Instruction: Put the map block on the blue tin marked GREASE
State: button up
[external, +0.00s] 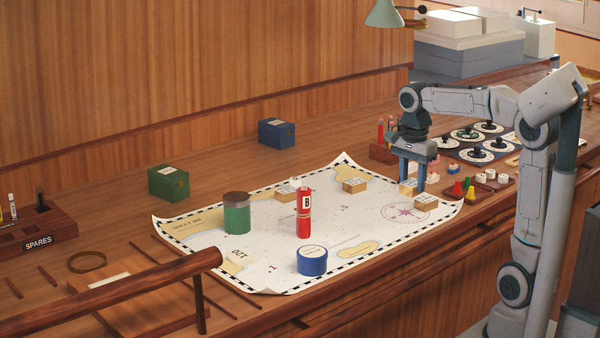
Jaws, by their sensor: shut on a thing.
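Several small tan wooden blocks with pale tops lie on the chart; their top markings are too small to read, so I cannot tell which is the map block. My gripper (412,184) points down over the chart's right part, shut on one tan block (408,188) that is partly hidden between the fingers. Another tan block (426,203) lies just in front of it. A low round blue tin (312,264) with a white top label stands upright near the chart's front edge, left of my gripper. Its lettering is not legible. Its top looks bare.
A red cylinder marked B (304,224) and a green tin (236,217) stand on the chart (345,221). Tan blocks (354,186) and (287,191) lie behind them. A tray of coloured pieces (490,185) is right of my gripper. A wooden rail (120,290) runs along the front left.

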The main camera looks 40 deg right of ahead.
jog(key=w+a+r+n+p, duration=0.3)
jog(key=a+r+n+p, duration=0.1)
jog(key=a, duration=0.6)
jog(key=n+p, duration=0.4)
jog(key=p, duration=0.1)
send_over(313, 253)
jog(key=f, duration=0.5)
jog(key=shift+d+f, duration=0.3)
jog(key=shift+a+f, duration=0.45)
jog(key=shift+f, duration=1.85)
jog(key=shift+f, duration=0.2)
jog(key=o, duration=1)
jog(key=shift+c, duration=0.2)
